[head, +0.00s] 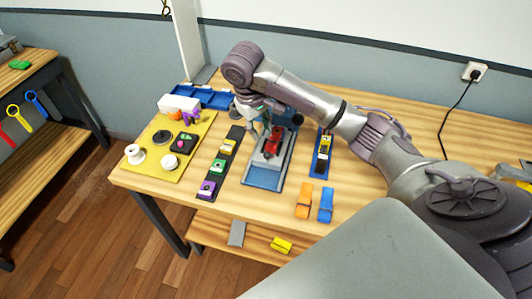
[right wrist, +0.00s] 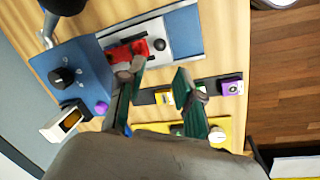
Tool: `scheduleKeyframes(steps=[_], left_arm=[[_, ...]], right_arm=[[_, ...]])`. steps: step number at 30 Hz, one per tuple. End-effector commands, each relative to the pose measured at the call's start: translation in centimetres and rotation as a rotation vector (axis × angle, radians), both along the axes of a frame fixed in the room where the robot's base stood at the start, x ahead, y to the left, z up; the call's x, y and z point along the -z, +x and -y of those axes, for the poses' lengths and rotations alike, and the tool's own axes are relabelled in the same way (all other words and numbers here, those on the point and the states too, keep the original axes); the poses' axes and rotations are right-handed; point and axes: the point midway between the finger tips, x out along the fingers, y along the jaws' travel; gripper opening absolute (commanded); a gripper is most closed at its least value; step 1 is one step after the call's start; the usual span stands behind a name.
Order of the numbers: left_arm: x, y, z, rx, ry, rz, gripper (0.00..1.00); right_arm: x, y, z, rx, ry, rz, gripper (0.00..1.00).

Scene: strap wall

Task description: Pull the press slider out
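The press shows as a blue base plate (head: 262,180) with a light grey slider plate (head: 262,159) on it, near the middle of the table. A red block (head: 273,142) sits on the grey plate. In the right wrist view the red block (right wrist: 128,50) lies just beyond one finger, with a round black knob (right wrist: 159,44) beside it on the grey plate. My right gripper (head: 264,124) is over the far end of the press. Its green-padded fingers (right wrist: 158,92) stand apart with nothing held between them. Contact with the press cannot be told. My left gripper is not in view.
Left of the press is a black strip (head: 233,132) with purple, green and yellow blocks. A yellow mat (head: 139,166) with small parts lies further left. Right of the press are a blue strip (head: 320,172) and orange (head: 304,203) and blue (head: 326,206) pieces.

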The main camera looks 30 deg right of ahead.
Motion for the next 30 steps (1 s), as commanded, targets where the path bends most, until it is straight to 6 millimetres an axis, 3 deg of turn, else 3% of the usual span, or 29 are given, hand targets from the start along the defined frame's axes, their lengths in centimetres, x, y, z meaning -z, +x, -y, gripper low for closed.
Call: scheduleKeyframes(steps=[1,6,15,21,30], left_arm=[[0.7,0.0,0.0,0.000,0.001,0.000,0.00],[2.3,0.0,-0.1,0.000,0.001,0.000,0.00],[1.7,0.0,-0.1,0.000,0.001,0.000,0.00],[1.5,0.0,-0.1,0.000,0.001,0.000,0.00],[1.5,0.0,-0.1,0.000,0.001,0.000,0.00]], right_arm=[[1.5,-0.1,0.0,0.000,0.004,-0.006,0.35],[5.1,-0.1,0.8,0.002,0.003,-0.005,0.35],[10.0,0.2,1.9,-0.001,0.001,-0.002,0.35],[11.7,0.3,2.2,-0.001,0.001,0.001,0.35],[12.0,0.3,2.3,-0.002,0.001,0.001,0.35]])
